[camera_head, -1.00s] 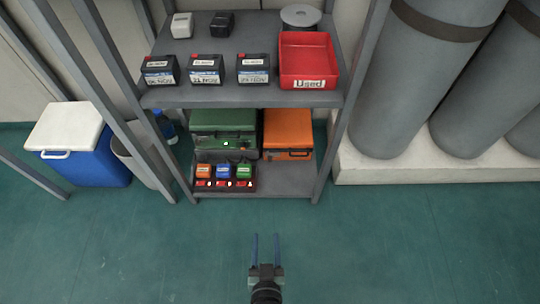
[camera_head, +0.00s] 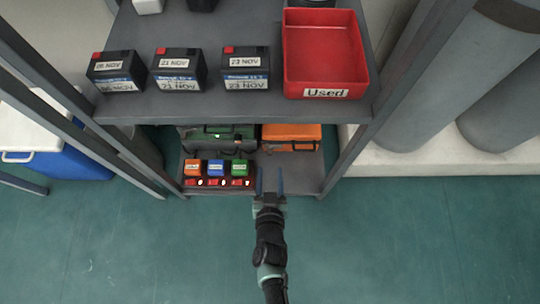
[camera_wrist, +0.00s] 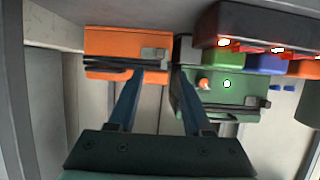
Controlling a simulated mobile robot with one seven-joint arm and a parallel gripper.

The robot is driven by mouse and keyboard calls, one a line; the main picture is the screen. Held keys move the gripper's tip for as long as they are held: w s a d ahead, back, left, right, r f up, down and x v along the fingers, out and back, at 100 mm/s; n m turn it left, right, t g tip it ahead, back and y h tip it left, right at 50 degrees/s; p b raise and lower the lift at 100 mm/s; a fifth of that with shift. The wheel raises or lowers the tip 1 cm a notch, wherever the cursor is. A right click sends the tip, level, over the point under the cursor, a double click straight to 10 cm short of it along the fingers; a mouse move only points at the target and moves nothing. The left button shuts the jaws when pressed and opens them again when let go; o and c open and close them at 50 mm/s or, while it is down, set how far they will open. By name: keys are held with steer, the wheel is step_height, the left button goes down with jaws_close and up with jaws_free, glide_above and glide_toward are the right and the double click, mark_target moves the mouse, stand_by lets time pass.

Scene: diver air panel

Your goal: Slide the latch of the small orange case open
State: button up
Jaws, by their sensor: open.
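The small orange case (camera_head: 292,132) lies on the lower shelf, right of the green case (camera_head: 212,131); the upper shelf hides part of it. In the wrist view the orange case (camera_wrist: 120,42) is at upper left, with a dark handle (camera_wrist: 92,64) along its front. A small grey piece (camera_wrist: 154,53) on that front may be the latch; its position cannot be told. My gripper (camera_head: 270,182) is open and empty, in front of the shelf and short of the orange case. In the wrist view its blue fingers point toward the two cases.
A charger with orange, blue and green blocks (camera_head: 215,168) sits left of my gripper on the lower shelf. The upper shelf (camera_head: 235,104) overhangs the cases and holds several batteries and a red bin (camera_head: 325,92). A rack post (camera_head: 345,160) stands to the right.

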mark_target(270, 153)
steer(key=b+x, duration=0.3)
steer(key=x, duration=0.3)
steer(key=shift+f, duration=0.3)
steer(key=shift+w+b, duration=0.45)
steer(key=shift+w, duration=0.25)
jaws_close()
stand_by(0.5)
